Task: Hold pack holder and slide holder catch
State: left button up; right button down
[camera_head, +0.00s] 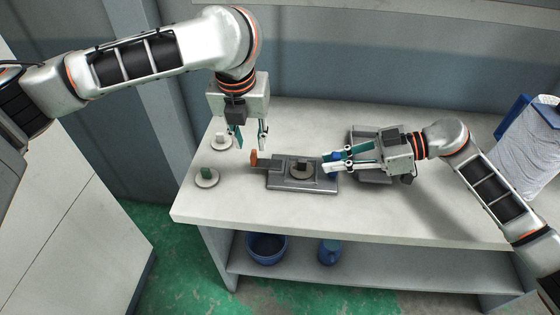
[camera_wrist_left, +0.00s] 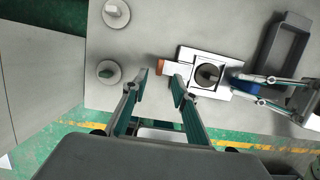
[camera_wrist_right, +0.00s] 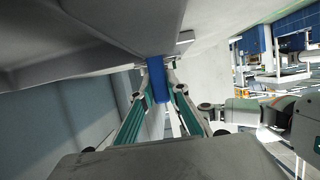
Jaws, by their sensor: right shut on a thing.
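The grey pack holder (camera_head: 292,185) lies on the table with a round disc (camera_head: 302,170) in it. The orange holder catch (camera_head: 254,158) is at its left end; it also shows in the left wrist view (camera_wrist_left: 162,66). My left gripper (camera_head: 248,142) is open and empty, pointing down near the catch. In the left wrist view its fingers (camera_wrist_left: 157,88) are apart, with the catch beyond the gap. My right gripper (camera_head: 328,160) is shut on a blue piece (camera_wrist_right: 157,76) at the holder's right end. Whether this piece joins the holder is hard to see.
Two pale discs with pegs, one green (camera_head: 207,177) and one light (camera_head: 221,141), stand left of the holder. A dark grey frame (camera_head: 372,177) lies behind my right gripper. A blue bowl (camera_head: 267,248) and blue jug (camera_head: 329,253) are on the lower shelf. The table front is clear.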

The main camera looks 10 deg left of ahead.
pick_arm(q)
jog(key=shift+s+r, duration=0.2)
jog(key=shift+r, duration=0.5)
jog(key=shift+o, duration=0.3)
jog(key=o, duration=0.5)
jog(key=w+v, duration=0.2)
jog(key=v, duration=0.5)
jog(key=shift+s+r, duration=0.15)
jog(key=shift+r, duration=0.45)
pick_arm(e)
jog(key=c, duration=1.9)
grip_release()
